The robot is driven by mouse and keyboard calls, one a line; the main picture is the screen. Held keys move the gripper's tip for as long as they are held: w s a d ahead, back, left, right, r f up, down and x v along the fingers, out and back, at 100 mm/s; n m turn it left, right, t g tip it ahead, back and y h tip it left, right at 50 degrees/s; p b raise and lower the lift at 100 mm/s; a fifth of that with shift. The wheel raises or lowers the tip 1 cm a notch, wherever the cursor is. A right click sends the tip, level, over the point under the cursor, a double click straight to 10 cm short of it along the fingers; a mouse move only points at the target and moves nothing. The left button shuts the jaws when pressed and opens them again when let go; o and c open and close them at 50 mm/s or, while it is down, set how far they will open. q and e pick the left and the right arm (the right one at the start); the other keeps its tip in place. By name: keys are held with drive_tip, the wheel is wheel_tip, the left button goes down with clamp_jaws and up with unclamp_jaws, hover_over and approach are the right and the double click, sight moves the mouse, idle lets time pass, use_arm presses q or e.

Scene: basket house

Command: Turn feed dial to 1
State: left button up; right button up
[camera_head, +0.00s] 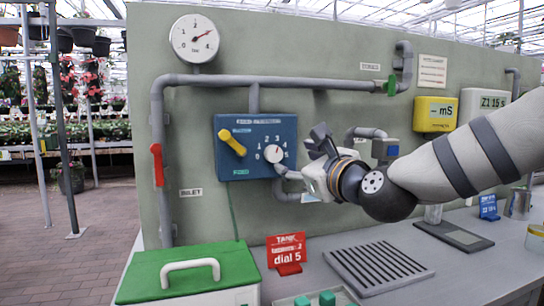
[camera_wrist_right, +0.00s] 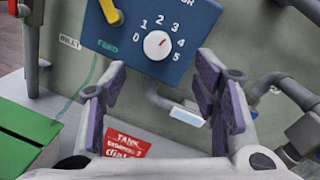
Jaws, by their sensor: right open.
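The feed dial (camera_head: 274,153) is a small white round knob on a blue panel (camera_head: 232,170), with numbers 0 to 5 around it. In the right wrist view the dial (camera_wrist_right: 157,46) has a red mark pointing up and right, roughly towards 3 or 4. My right gripper (camera_head: 303,155) is just right of the dial in the head view. In the wrist view its two purple-padded fingers (camera_wrist_right: 162,88) are spread wide with nothing between them, and the dial lies beyond them. They appear apart from the knob. My left gripper is not in view.
A yellow lever (camera_head: 232,143) sits left of the dial on the same panel. Grey pipes (camera_head: 270,82) run around the panel, with a red valve handle (camera_head: 157,165) at left. A red sign (camera_head: 287,250), a green-lidded box (camera_head: 190,274) and a slotted tray (camera_head: 377,266) stand on the bench below.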

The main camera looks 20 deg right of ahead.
sight(276, 154)
drive_tip(key=w, duration=0.3)
drive_tip(key=w+a+b, duration=0.1)
drive_tip(key=w, duration=0.2)
drive_tip(key=w+f, duration=0.1)
drive_tip(key=w, duration=0.2)
drive_tip(key=shift+w+a, duration=0.15)
drive_tip(key=shift+w+r, duration=0.2)
drive_tip(key=shift+w, duration=0.15)
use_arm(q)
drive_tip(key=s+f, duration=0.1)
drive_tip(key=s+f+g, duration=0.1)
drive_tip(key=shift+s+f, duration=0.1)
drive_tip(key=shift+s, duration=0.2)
use_arm(e)
drive_tip(key=c, duration=1.2)
